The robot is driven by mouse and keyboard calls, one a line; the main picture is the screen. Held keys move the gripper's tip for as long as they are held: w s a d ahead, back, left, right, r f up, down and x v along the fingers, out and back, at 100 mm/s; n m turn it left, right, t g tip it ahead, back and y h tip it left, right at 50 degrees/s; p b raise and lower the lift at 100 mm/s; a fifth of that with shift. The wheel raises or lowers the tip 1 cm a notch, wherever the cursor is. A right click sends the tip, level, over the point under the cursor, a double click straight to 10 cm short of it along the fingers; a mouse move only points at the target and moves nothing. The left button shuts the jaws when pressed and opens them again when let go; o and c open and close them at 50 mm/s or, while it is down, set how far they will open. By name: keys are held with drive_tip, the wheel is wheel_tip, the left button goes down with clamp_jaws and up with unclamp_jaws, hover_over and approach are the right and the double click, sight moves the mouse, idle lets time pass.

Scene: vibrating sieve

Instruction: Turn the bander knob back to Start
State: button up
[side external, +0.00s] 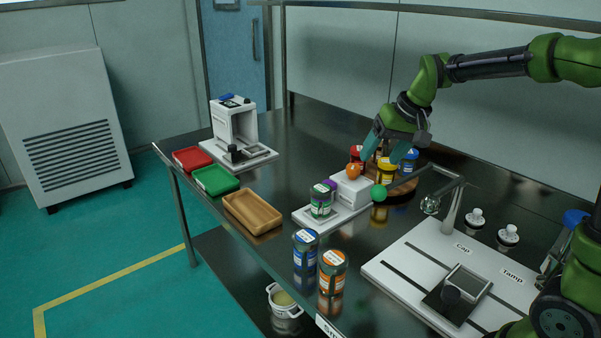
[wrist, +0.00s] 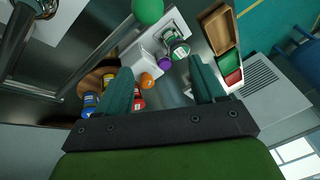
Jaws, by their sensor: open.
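I cannot make out a Start mark, nor tell for certain which knob is the bander's. A white box device (side external: 351,190) at mid-table has an orange ball knob (side external: 352,170), a purple knob (side external: 329,184) and a green ball knob (side external: 378,192). A green-labelled jar (side external: 321,201) stands on its base plate. My gripper (side external: 384,150) is open above and behind this device. In the wrist view the orange ball (wrist: 147,80) and purple knob (wrist: 164,62) appear between my open fingers (wrist: 163,82), with nothing gripped.
Red, yellow and blue jars stand on a round wooden tray (side external: 402,194) below my gripper. Blue (side external: 305,248) and orange (side external: 332,272) jars stand in front. Trays and another white machine (side external: 233,125) are left.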

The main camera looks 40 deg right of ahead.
drive_tip(key=s+a, duration=0.6)
drive_tip(key=s, duration=0.2)
drive_tip(key=shift+s+a+t+y, duration=0.2)
drive_tip(key=shift+a+t+y, duration=0.1)
drive_tip(key=shift+y, duration=0.1)
drive_tip(key=r+n+g+h, duration=0.1)
drive_tip(key=n+h, duration=0.2)
hover_over(354, 166)
drive_tip(key=s+a, duration=0.2)
drive_tip(key=s, duration=0.4)
drive_tip(key=shift+m, duration=0.3)
drive_tip(key=x, duration=1.5)
drive_tip(key=shift+f, duration=0.45)
